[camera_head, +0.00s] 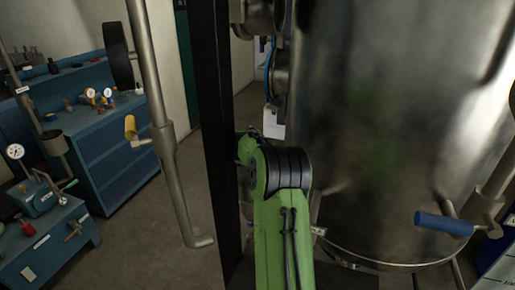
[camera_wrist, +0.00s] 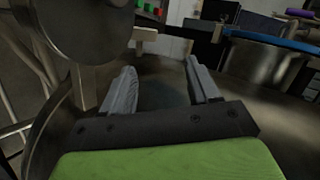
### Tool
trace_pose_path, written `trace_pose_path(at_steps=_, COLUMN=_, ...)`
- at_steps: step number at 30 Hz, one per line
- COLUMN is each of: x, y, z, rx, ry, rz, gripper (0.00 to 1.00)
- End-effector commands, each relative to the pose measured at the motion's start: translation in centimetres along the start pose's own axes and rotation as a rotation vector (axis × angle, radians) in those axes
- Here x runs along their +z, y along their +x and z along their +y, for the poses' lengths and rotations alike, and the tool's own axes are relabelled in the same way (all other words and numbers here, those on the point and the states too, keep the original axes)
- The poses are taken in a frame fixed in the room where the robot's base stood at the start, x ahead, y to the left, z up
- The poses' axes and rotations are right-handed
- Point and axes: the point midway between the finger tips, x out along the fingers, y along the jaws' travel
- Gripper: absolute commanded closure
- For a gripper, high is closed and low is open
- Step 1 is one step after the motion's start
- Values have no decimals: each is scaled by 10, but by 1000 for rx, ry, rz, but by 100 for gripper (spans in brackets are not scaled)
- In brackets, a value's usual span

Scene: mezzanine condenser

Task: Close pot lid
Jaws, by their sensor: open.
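A large shiny metal vessel (camera_head: 400,120), which looks like the pot, fills the right of the head view. Its top is out of frame, so I cannot see there whether a lid sits on it. My gripper (camera_wrist: 162,82) is open, with two grey fingers apart and nothing seen between them. In the head view my arm hides the gripper. In the wrist view a rounded grey metal part (camera_wrist: 75,32) stands close on the left; I cannot tell whether it is the lid. A dark curved metal surface (camera_wrist: 285,125) lies at the right, beyond the fingers.
A dark upright post (camera_head: 215,130) stands left of my arm. Blue cabinets (camera_head: 115,130) line the left wall. A blue-gripped lever (camera_head: 443,223) sticks out before the vessel. Floor between cabinets and post is clear.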

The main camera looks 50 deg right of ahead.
Motion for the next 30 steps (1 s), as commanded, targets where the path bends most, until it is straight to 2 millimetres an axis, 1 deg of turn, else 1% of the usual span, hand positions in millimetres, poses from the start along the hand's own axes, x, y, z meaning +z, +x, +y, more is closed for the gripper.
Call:
trace_pose_path(at_steps=6, x=-9, y=-28, z=-44, rx=-9, ry=1, rz=1, gripper=40)
trace_pose_path(at_steps=9, x=-12, y=-39, z=-63, rx=-8, ry=1, rz=0, gripper=40)
trace_pose_path(at_steps=12, x=-16, y=-47, z=-75, rx=-5, ry=0, rz=1, gripper=40)
trace_pose_path(at_steps=16, x=-17, y=-51, z=-80, rx=-3, ry=0, rz=1, gripper=40)
trace_pose_path(at_steps=30, x=-16, y=-50, z=-79, rx=-3, ry=0, rz=0, gripper=40)
